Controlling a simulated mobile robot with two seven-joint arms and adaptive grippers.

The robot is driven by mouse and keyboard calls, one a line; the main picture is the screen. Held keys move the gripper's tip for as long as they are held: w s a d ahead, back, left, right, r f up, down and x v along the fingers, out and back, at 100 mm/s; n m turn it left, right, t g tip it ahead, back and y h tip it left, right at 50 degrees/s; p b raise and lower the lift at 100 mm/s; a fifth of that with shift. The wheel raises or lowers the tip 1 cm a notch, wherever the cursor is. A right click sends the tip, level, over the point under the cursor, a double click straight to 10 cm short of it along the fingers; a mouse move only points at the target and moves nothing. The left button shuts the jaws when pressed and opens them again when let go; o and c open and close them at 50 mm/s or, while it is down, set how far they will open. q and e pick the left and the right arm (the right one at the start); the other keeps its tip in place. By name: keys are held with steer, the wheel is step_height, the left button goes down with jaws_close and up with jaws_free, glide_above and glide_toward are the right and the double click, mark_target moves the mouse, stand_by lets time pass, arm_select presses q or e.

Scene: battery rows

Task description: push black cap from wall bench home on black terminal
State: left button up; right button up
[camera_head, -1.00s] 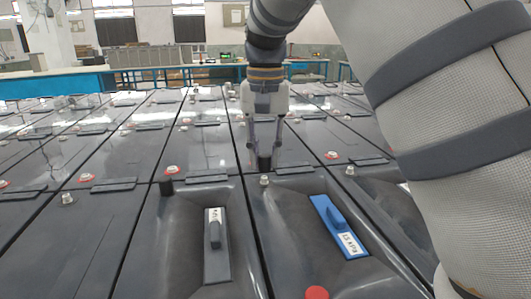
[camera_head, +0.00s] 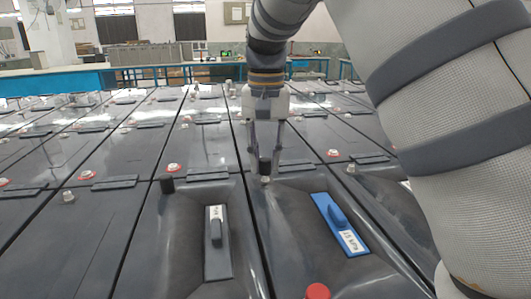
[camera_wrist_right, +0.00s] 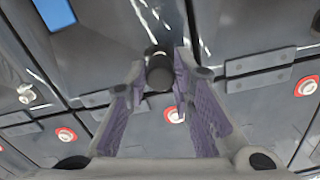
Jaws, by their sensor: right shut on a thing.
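The silver terminal (camera_head: 266,180) shows just below the cap in the head view. My left gripper is not in view.
Another black cap (camera_head: 167,185) sits on the neighbouring battery. A red cap (camera_head: 317,291) is at the front. A blue labelled plate (camera_head: 340,225) and a grey one (camera_head: 216,245) lie on the batteries. A blue-sided bench (camera_head: 60,83) stands far back by the wall.

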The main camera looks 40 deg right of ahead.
steer(key=shift+f, duration=0.9)
stand_by(1.3)
steer(key=o, duration=0.8)
steer(key=shift+o, duration=0.2)
steer(key=o, duration=0.5)
steer(key=shift+r, duration=0.1)
steer(key=shift+r, duration=3.45)
